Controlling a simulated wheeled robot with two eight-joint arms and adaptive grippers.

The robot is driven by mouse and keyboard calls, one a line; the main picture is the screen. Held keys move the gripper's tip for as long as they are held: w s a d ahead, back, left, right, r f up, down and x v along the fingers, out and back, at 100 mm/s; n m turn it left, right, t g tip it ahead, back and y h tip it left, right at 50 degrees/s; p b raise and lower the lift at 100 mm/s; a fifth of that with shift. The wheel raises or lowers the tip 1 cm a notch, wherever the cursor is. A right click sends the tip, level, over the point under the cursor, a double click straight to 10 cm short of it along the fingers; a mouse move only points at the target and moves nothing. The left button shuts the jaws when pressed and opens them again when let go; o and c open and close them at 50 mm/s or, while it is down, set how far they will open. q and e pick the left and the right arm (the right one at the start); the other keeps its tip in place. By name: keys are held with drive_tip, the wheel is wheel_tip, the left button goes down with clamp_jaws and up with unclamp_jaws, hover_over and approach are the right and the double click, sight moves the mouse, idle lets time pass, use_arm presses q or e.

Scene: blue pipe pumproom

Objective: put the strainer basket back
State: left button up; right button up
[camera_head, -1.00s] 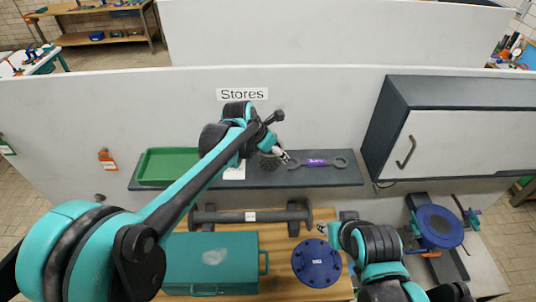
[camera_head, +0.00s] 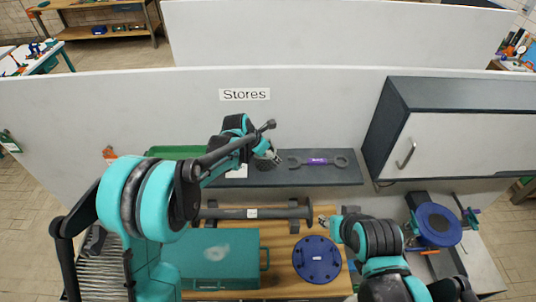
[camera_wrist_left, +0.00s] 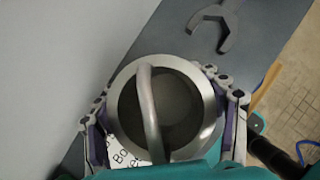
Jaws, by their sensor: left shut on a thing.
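The strainer basket (camera_wrist_left: 188,107) shows in the left wrist view as a round metal rim with a bar handle arching over a dark inside. My left gripper (camera_wrist_left: 165,120) has its fingers on both sides of the rim, shut on it. In the head view, my left gripper (camera_head: 271,156) is over the wall shelf (camera_head: 345,178), and my arm mostly hides the basket. I cannot tell whether the basket touches the shelf. My right gripper (camera_head: 324,225) is above the workbench near a round blue lid (camera_head: 317,260); its jaws are too small to read.
A purple-handled wrench (camera_head: 318,161) lies on the shelf to the right. A green tray (camera_head: 172,152) is at the shelf's left. A teal case (camera_head: 220,258) and a grey bar (camera_head: 250,213) are on the bench. A wall cabinet (camera_head: 455,140) is at right.

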use_arm(q)
drive_tip(key=shift+f, duration=0.15)
drive_tip(key=o, duration=1.2)
drive_tip(key=shift+o, duration=1)
